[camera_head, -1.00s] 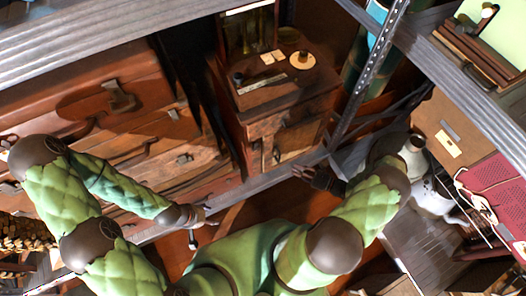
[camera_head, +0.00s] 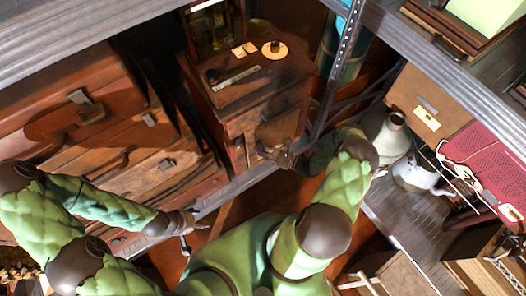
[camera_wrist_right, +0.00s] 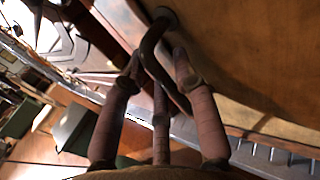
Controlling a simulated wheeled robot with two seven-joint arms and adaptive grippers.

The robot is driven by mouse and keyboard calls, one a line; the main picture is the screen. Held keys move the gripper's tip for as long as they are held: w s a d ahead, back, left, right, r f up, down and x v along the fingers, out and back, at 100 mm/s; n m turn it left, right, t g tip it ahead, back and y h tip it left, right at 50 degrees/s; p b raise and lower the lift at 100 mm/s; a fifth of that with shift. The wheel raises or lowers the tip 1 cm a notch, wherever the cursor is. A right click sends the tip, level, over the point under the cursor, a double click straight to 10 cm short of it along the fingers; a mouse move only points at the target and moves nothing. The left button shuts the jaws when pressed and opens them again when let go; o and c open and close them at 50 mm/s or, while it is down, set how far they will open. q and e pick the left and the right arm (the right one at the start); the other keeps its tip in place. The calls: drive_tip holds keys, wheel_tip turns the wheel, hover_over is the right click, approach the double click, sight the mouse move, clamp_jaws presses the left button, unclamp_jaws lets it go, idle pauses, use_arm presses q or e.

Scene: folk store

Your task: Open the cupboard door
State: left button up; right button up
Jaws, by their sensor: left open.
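The cupboard (camera_head: 238,112) is a small dark wooden cabinet at the middle top of the head view. Its door (camera_head: 283,128) faces me and looks closed. My right gripper (camera_head: 277,156) is at the lower part of this door. In the right wrist view, a dark curved handle (camera_wrist_right: 150,46) stands out from the door panel (camera_wrist_right: 240,60). The fingers of my right gripper (camera_wrist_right: 158,62) are on both sides of the handle; whether they grip it is unclear. My left gripper (camera_head: 197,222) is open and empty, low and left, away from the cupboard.
Stacked brown suitcases (camera_head: 110,120) stand left of the cupboard. A grey metal shelf post (camera_head: 337,70) rises close to its right side. A white jug (camera_head: 420,175) and a red case (camera_head: 485,165) are at the right. Small items, including a round dish (camera_head: 274,50), lie on the cupboard top.

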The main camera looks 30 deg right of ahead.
drive_tip(key=shift+w+a, duration=0.1)
clamp_jaws()
